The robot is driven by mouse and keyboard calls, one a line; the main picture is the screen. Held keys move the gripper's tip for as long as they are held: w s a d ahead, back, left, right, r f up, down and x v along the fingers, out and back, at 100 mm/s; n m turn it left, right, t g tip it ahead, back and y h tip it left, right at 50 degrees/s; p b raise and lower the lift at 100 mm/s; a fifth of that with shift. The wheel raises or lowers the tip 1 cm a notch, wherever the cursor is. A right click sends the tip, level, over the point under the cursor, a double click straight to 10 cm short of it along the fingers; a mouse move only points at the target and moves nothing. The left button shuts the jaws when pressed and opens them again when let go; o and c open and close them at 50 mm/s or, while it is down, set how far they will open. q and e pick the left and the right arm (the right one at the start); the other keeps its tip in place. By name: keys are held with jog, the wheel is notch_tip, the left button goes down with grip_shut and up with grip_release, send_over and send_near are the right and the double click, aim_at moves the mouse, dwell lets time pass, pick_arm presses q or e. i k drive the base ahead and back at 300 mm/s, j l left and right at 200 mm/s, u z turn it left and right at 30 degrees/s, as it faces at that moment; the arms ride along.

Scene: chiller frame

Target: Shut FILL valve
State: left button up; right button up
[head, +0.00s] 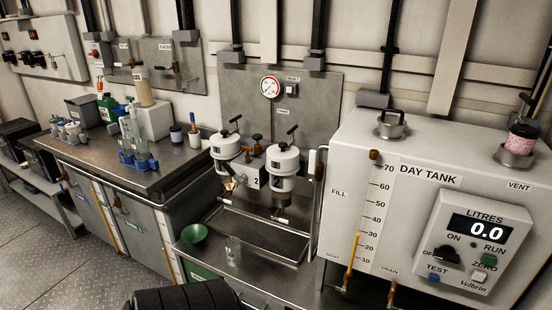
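The white day tank (400,150) stands at the right and leans with the tilted view. A FILL label (338,193) is on its left front face, beside a level scale. A yellow lever (352,262) stands upright low on the front, between the SIGHT and DRAIN labels. Neither of my grippers is in view.
The twin white filter housings (282,172) stand left of the tank above a metal tray (262,235). A green funnel (194,233) and a clear beaker (233,250) sit in front. A control box (475,245) reads 0.0 litres. A bench with bottles (140,150) is further left.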

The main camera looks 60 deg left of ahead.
aim_at(313, 154)
jog(key=u, duration=1.55)
